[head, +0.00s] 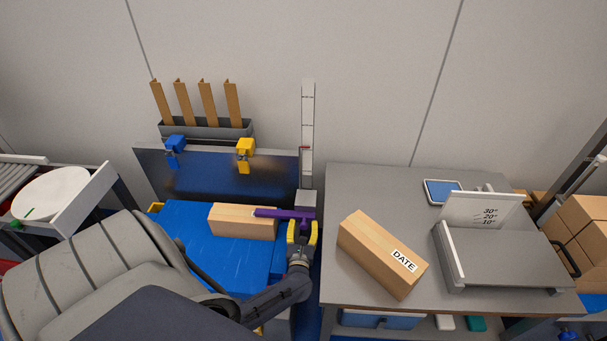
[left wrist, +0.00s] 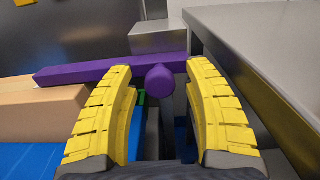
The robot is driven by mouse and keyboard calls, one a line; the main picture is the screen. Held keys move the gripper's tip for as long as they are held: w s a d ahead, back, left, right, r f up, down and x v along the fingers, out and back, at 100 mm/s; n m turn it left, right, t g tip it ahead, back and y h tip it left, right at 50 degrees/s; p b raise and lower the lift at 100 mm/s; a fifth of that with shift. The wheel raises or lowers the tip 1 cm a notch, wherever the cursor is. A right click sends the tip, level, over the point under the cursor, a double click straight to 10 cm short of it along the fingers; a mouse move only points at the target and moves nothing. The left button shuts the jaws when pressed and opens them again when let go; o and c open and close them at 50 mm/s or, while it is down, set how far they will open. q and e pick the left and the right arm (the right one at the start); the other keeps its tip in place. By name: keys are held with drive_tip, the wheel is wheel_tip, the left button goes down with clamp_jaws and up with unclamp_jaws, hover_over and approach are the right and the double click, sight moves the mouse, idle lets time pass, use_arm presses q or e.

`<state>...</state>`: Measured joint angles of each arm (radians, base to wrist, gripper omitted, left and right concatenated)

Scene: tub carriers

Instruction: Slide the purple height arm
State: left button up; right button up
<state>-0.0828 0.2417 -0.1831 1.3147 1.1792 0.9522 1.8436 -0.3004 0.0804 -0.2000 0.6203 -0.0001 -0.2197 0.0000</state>
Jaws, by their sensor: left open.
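The purple height arm (head: 285,213) reaches left from a white upright scale post (head: 307,130), over the top of a cardboard box (head: 230,221) on a blue surface. In the left wrist view the purple arm (left wrist: 100,70) runs across the picture, with a round purple knob (left wrist: 160,79) facing the camera. My left gripper (head: 302,234) is open, its yellow fingers at either side of the knob; it also shows in the left wrist view (left wrist: 163,95). I cannot tell whether the fingers touch the knob. My right gripper is not in view.
Blue (head: 175,144) and yellow (head: 244,148) clamps sit on a dark panel behind.

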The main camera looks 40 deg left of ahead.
use_arm(q)
drive_tip(key=v, duration=1.2)
idle(0.5)
